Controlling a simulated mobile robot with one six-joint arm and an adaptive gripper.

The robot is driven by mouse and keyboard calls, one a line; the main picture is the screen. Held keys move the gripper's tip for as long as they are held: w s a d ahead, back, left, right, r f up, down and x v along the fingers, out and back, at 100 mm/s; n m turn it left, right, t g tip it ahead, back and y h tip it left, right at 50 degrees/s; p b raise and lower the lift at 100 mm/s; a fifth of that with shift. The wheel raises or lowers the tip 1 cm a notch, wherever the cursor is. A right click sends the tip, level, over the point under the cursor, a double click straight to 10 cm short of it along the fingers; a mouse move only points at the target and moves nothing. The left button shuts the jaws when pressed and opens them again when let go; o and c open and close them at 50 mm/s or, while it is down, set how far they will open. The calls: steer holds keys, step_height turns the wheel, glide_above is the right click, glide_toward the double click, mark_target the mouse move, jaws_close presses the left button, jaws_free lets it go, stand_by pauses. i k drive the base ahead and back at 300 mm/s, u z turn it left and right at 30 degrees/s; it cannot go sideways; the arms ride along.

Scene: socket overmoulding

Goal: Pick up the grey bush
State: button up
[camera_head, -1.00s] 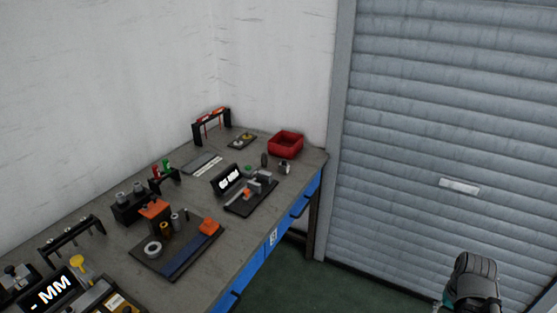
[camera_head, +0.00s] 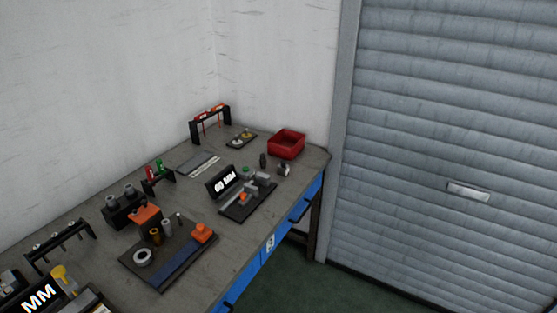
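Several small grey round parts are on the workbench, and I cannot tell for sure which is the grey bush. A grey cylinder (camera_head: 167,227) stands upright on the dark fixture plate (camera_head: 160,283), beside a brown-gold cylinder (camera_head: 155,236). A pale grey ring (camera_head: 142,257) lies on the same plate, at its left. Two grey cylinders sit in a black block (camera_head: 125,217) behind the plate. A small grey and dark part (camera_head: 284,169) stands near the red bin. My gripper is not in view.
The workbench (camera_head: 235,262) has blue drawers along its front. A red bin (camera_head: 287,145) stands at its far end.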

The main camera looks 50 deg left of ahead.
mark_target(263, 160)
steer(key=z, duration=0.75)
steer(key=i, duration=1.9)
steer(key=u, duration=2.25)
